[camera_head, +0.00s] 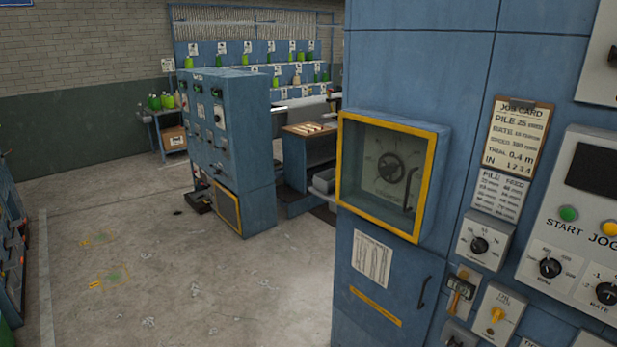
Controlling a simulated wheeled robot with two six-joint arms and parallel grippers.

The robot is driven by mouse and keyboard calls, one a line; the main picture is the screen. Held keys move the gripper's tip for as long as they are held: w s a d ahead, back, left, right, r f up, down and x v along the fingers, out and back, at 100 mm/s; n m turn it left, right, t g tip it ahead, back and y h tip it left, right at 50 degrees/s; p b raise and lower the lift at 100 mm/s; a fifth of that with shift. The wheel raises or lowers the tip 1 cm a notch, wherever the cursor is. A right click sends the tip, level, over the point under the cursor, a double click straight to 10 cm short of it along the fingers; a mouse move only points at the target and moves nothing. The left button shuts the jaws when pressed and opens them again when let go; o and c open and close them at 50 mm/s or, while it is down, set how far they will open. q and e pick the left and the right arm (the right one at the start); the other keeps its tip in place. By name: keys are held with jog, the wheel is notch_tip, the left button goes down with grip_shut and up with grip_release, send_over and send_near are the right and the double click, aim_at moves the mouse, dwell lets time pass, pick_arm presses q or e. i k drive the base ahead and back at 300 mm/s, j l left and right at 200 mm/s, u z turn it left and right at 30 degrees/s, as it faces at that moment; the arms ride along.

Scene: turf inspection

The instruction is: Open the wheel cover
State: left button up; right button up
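The wheel cover (428,190) is a box with a yellow-framed clear front on the blue cabinet, right of centre. It looks closed. Through its pane I see a dark round hand wheel (391,168) on a pale, marked dial plate. A black vertical handle (411,189) shows at the right side of the pane. Neither of my grippers is in view.
The blue cabinet (400,60) fills the right side, with a job card (516,133), knobs and a START button (568,214) beside the cover. A lower door has a black handle (424,292). Another blue machine (250,150) stands behind left. The concrete floor (150,270) at left is mostly clear.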

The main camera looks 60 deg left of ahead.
aim_at(431, 136)
jog(key=u, duration=1.6)
jog(key=i+l, duration=0.3)
jog(key=z, duration=0.05)
